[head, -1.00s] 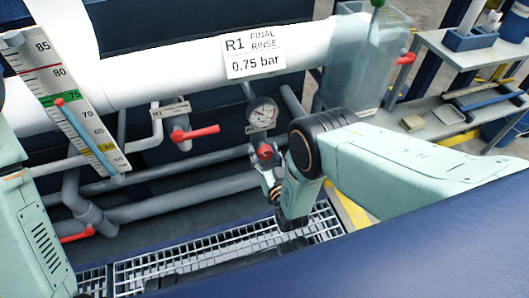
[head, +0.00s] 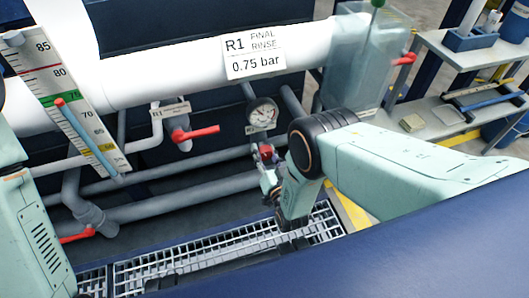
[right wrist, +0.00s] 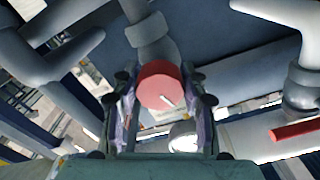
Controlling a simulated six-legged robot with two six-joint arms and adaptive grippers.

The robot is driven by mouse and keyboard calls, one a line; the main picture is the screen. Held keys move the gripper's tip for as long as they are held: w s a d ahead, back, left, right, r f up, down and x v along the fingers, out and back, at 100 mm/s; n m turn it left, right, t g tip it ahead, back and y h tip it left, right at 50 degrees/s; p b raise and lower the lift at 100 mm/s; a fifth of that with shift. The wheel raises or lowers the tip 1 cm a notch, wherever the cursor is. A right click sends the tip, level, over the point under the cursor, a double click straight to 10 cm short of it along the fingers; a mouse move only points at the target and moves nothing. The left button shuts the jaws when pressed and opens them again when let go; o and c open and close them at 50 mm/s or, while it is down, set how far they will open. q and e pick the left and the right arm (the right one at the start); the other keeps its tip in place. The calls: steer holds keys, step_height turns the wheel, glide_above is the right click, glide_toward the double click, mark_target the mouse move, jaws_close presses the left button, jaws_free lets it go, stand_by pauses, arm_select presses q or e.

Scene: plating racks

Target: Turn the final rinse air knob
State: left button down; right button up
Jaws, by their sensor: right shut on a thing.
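The red round air knob (head: 266,150) sits below the pressure gauge (head: 262,114), under the white pipe labelled R1 FINAL RINSE, 0.75 bar. My right gripper (head: 268,160) is shut on the knob. In the right wrist view the red knob (right wrist: 158,84) lies between the two fingers of my right gripper (right wrist: 160,92), with a pale mark on its face. The gauge needle is too small to read surely. My left arm shows at the left edge of the head view; its gripper is out of view.
A red-handled valve (head: 195,133) is left of the gauge. A temperature scale (head: 65,105) stands at the far left. Grey pipes run behind, and a metal grating (head: 190,262) lies below. A shelf (head: 450,115) with tools stands at the right.

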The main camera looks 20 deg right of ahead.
steer(key=o, duration=1.1)
steer(key=shift+o, duration=0.2)
steer(key=s, duration=1.2)
steer(key=shift+d, duration=0.2)
